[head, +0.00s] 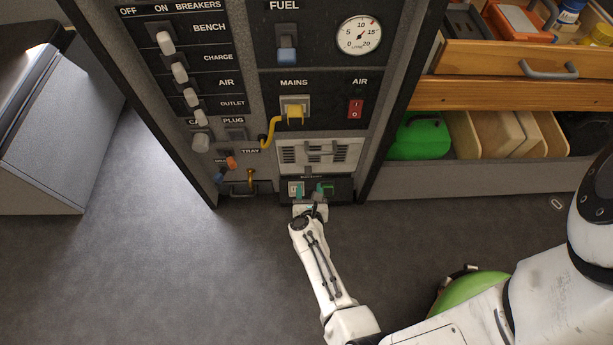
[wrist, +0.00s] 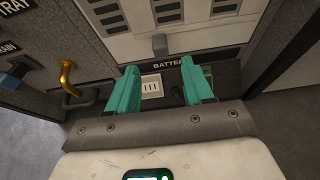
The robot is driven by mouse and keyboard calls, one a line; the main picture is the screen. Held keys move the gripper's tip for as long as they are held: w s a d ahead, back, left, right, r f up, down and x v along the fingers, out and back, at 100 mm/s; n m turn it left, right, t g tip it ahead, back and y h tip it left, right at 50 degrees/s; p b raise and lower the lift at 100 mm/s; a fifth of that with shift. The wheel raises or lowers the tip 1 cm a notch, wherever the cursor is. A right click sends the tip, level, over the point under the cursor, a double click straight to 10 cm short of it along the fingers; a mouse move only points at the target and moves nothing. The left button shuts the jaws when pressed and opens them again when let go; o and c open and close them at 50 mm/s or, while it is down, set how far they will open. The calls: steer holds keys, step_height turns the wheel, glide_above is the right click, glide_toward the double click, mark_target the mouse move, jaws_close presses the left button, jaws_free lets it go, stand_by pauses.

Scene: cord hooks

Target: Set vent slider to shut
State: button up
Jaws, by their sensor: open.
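The vent (head: 318,151) is a pale panel with dark slots, low on the cabinet front, above the battery bay. In the wrist view, the vent panel (wrist: 190,40) fills the top middle. A small grey knob (wrist: 160,44), seemingly the vent slider, stands at its lower edge. Any marks for its positions cannot be read. My gripper (head: 311,190) is at the battery bay, just below the vent. In the wrist view, my gripper (wrist: 159,68) has its two teal fingers apart with nothing held between them. The knob shows beyond the fingertips, between them; contact is not visible.
A white slotted block (wrist: 151,87) sits in the battery bay behind the fingers, with a green item partly hidden by the right finger. A brass hook (wrist: 68,78) is to the left. A yellow plug and cord (head: 294,112) hang above. Open drawers (head: 510,58) stand right.

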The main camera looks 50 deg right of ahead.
mark_target(308, 175)
steer(key=shift+b+x, duration=1.3)
steer(key=shift+x, duration=2.4)
steer(key=shift+f, duration=0.1)
steer(key=shift+c, duration=0.4)
jaws_close()
